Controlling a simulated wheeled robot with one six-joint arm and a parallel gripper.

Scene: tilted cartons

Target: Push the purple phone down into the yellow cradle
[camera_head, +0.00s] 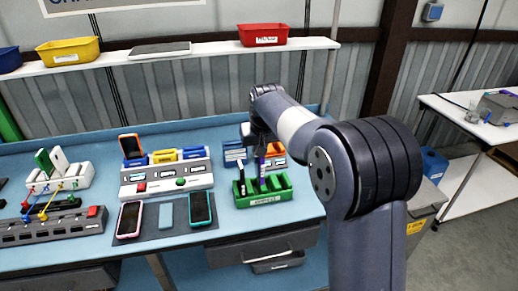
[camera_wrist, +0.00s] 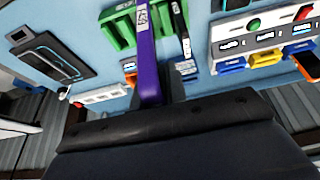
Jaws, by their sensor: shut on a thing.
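The purple phone (camera_head: 262,167) is upright and seen nearly edge-on at the green rack (camera_head: 262,202). My gripper (camera_head: 259,147) is shut on its upper part. In the wrist view the purple phone (camera_wrist: 147,55) runs from my gripper (camera_wrist: 152,100) to the green rack (camera_wrist: 118,32). I cannot tell whether its lower end is in a slot or just above. The yellow cradle (camera_head: 165,156) is in the middle of the white dock (camera_head: 168,179), left of my gripper, between two blue cradles. It looks empty; it also shows in the wrist view (camera_wrist: 265,58).
An orange-edged phone (camera_head: 131,146) stands in the dock's left blue cradle. A black phone-like piece (camera_head: 240,187) stands in the green rack, beside the purple phone. A pink-edged phone (camera_head: 129,219) and a teal-edged phone (camera_head: 200,209) lie on a dark mat in front.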

